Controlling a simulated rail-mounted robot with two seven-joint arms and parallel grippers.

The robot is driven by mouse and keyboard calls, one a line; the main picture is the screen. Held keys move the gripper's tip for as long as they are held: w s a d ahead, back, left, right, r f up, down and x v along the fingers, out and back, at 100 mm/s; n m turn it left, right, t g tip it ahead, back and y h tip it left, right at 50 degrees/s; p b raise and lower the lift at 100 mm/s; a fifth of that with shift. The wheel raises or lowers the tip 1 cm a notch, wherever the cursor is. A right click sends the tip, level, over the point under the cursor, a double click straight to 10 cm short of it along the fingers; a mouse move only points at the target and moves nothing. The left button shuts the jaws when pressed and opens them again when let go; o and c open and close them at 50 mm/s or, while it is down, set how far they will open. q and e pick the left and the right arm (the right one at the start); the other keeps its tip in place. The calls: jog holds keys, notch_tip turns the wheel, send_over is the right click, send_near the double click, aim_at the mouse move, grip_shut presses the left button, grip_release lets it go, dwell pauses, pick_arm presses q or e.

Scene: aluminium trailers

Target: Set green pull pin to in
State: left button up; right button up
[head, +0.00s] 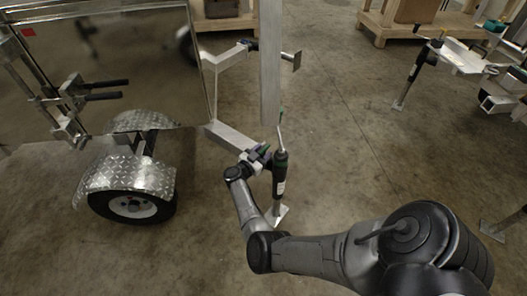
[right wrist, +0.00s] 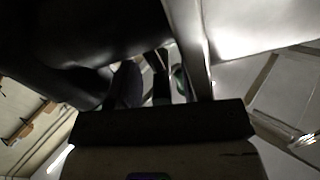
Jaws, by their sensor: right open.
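A small green part (head: 266,149), which looks like the green pull pin, shows at the top of the black jack (head: 280,175) on the trailer frame. A green patch (right wrist: 180,79) also shows between the fingers in the right wrist view. My right gripper (head: 260,155) is open, close beside the jack top at the end of the frame arm. The gripper and jack hide most of the pin, so I cannot tell whether it is in or out, or whether a finger touches it. My left gripper is in neither view.
The aluminium trailer (head: 110,60) with its wheel (head: 132,206) stands at the left. A pale vertical bar (head: 270,60) rises just behind the jack. Another trailer front (head: 460,57) with a jack stands at the right. The concrete floor between them is clear.

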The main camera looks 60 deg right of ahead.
jog(key=p+v, duration=0.3)
jog(key=v, duration=1)
jog(key=shift+p, duration=0.4)
jog(key=shift+a, duration=0.1)
